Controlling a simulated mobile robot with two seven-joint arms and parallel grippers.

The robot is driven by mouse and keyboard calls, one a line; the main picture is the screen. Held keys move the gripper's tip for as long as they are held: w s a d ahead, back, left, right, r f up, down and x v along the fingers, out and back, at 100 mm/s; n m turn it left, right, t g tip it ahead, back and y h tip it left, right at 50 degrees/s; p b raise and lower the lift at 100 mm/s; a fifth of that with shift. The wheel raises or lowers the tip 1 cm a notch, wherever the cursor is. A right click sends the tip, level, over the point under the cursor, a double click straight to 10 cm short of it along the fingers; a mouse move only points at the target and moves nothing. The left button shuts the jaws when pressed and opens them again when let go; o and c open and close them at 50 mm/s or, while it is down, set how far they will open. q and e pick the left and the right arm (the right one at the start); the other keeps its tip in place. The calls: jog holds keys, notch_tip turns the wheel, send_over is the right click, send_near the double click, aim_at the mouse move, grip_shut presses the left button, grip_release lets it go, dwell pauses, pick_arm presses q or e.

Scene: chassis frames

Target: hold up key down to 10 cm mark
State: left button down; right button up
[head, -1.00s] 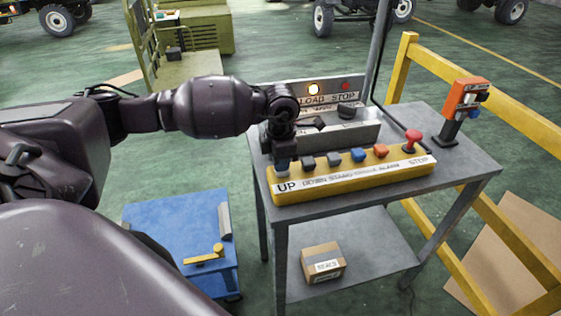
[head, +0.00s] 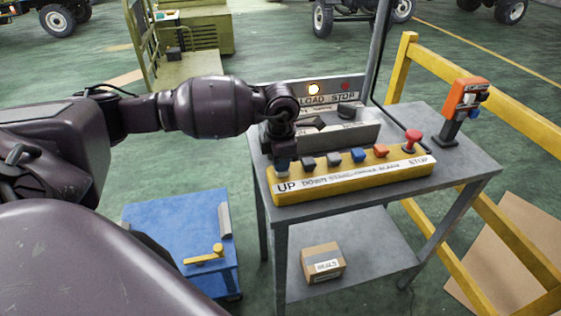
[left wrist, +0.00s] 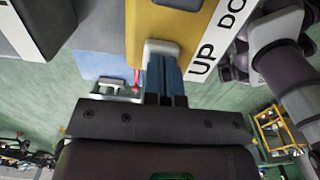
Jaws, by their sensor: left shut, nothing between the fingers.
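The yellow button box (head: 345,180) lies on the grey table, with a white label strip reading UP at its left end. My left gripper (head: 283,165) is shut and empty, pointing down at the UP key at that end. In the left wrist view, its blue-grey fingertips (left wrist: 163,60) meet the pale UP key (left wrist: 161,46) next to the UP lettering. How far the key is pressed is hidden by the fingers. No readable 10 cm mark shows. My right gripper is not in view.
Behind the box stands a grey panel (head: 358,134) with a lit lamp (head: 314,90) above LOAD and a dim red one by STOP. A red mushroom button (head: 412,138) is at the box's right end. An orange device (head: 463,100) stands farther right. A yellow rail (head: 480,87) borders the table.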

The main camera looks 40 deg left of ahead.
pick_arm(q)
jog(key=shift+s+d+f, duration=0.15)
jog(key=shift+s+f, duration=0.15)
jog(key=shift+f, duration=0.5)
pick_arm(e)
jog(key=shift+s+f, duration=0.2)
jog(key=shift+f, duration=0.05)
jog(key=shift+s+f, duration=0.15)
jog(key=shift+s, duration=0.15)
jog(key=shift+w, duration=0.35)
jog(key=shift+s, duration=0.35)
pick_arm(q)
jog(key=r, duration=0.2)
jog(key=r+p, duration=0.1)
jog(key=r, duration=0.1)
jog(key=r+p, duration=0.1)
jog(key=r, duration=0.1)
jog(key=shift+w+r, duration=0.2)
jog(key=shift+w, duration=0.15)
notch_tip(320, 180, up, 9)
jog(key=shift+b, duration=0.3)
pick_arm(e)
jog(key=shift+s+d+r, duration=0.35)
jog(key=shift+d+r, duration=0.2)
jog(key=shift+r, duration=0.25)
pick_arm(q)
jog(key=shift+r, duration=0.15)
